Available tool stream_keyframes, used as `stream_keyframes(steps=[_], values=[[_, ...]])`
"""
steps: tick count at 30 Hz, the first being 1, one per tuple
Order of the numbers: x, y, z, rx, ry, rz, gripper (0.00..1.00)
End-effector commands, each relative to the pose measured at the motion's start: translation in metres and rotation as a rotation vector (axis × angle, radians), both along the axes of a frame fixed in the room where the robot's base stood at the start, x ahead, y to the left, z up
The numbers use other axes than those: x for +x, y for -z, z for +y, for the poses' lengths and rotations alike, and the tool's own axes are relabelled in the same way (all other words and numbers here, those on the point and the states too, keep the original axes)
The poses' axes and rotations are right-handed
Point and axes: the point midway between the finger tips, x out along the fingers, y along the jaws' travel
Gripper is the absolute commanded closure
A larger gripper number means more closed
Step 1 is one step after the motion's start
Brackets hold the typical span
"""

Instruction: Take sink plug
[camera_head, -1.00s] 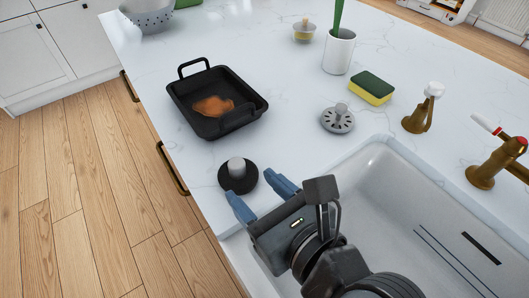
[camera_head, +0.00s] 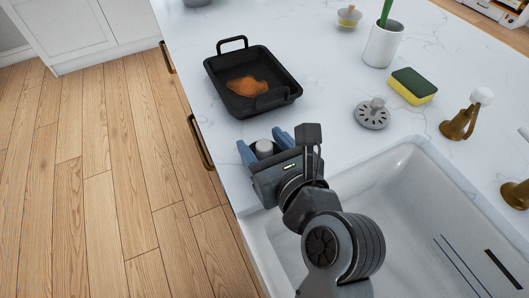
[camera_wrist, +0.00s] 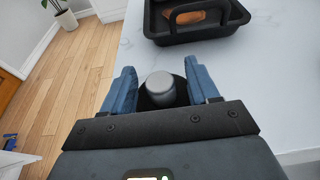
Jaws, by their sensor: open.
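The sink plug (camera_head: 264,147), a black disc with a grey round knob, lies on the white counter (camera_head: 330,95) beside the sink. My gripper (camera_head: 260,139) is open, with its blue fingers on either side of the plug's knob. In the wrist view the grey knob (camera_wrist: 160,84) shows between the two fingers, with gaps on both sides. Part of the black disc is hidden by the gripper body. I cannot tell whether the fingers touch the disc.
A black roasting pan (camera_head: 283,98) with brown food stands just beyond the gripper. A grey sink strainer (camera_head: 373,116), a sponge (camera_head: 413,85) and a brass soap dispenser (camera_head: 461,121) are to the right. The white sink (camera_head: 400,215) lies at the lower right.

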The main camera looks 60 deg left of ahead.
Motion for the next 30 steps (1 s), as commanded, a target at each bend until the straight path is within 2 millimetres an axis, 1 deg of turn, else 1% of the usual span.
stream_keyframes(steps=[1,2,15,18,25,30], values=[[0.0000,0.0000,-0.0002,0.000,0.000,0.000,0.42],[0.0000,0.0000,-0.0002,0.000,0.000,0.000,0.45],[-0.0001,0.0001,-0.0004,0.000,0.000,0.000,0.87],[-0.0001,0.0000,-0.0004,0.000,0.000,0.000,0.95],[0.0000,-0.0004,-0.0004,0.000,0.000,0.000,0.95],[0.0000,-0.0052,-0.0005,0.000,0.000,0.001,0.95]])
